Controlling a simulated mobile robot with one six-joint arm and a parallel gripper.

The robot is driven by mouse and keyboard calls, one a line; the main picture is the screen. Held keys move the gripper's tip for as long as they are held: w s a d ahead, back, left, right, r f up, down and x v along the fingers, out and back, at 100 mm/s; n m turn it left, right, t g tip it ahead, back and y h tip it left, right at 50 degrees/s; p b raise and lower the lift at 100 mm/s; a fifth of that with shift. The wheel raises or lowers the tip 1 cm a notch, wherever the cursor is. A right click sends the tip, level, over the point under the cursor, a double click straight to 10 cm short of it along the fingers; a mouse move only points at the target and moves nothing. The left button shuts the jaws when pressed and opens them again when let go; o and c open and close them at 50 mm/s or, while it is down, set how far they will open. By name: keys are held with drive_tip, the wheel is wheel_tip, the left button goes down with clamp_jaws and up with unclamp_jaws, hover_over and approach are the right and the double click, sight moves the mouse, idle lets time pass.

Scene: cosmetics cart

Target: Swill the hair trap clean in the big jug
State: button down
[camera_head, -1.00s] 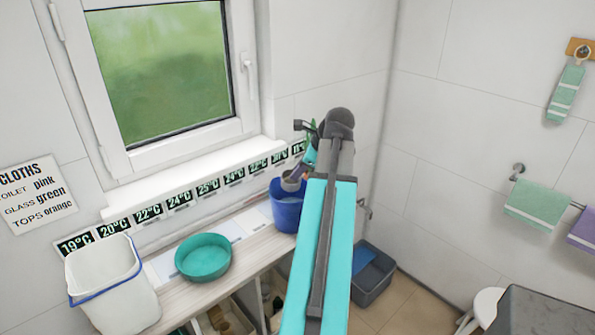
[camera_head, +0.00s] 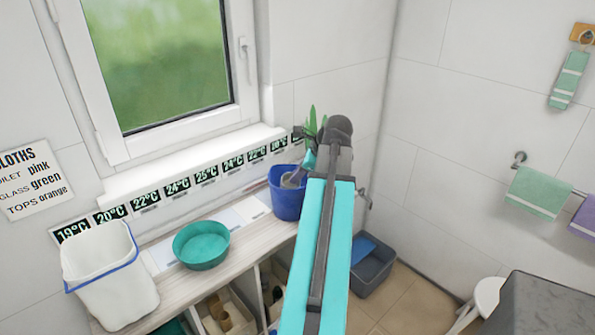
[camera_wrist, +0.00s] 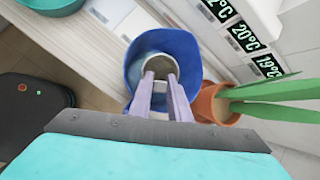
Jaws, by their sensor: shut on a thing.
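The big blue jug (camera_head: 285,206) stands upright at the right end of the shelf under the window. It also shows in the wrist view (camera_wrist: 192,58). My gripper (camera_wrist: 160,80) points down into the jug's mouth, shut on the hair trap (camera_wrist: 160,62), a small grey ring-shaped cup. The trap is within the jug's opening as seen from above.
A potted plant (camera_wrist: 212,104) stands close beside the jug. A teal basin (camera_head: 201,246) and a white bucket (camera_head: 112,285) stand further left on the shelf. A grey tub (camera_head: 372,268) is on the floor at right. The wall is close behind.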

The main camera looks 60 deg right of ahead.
sight(300, 199)
drive_tip(key=shift+f+b, duration=1.25)
drive_tip(key=shift+f, duration=3.15)
drive_tip(key=shift+s+a+f, duration=0.1)
drive_tip(key=shift+a+f, duration=0.05)
drive_tip(key=shift+f, duration=0.25)
drive_tip(key=shift+f, duration=0.1)
drive_tip(key=shift+s+a, duration=0.15)
drive_tip(key=shift+s, duration=0.25)
drive_tip(key=shift+w+p, duration=0.45)
drive_tip(key=shift+p, duration=0.2)
drive_tip(key=shift+s+p, duration=0.4)
drive_tip(key=shift+r, duration=0.2)
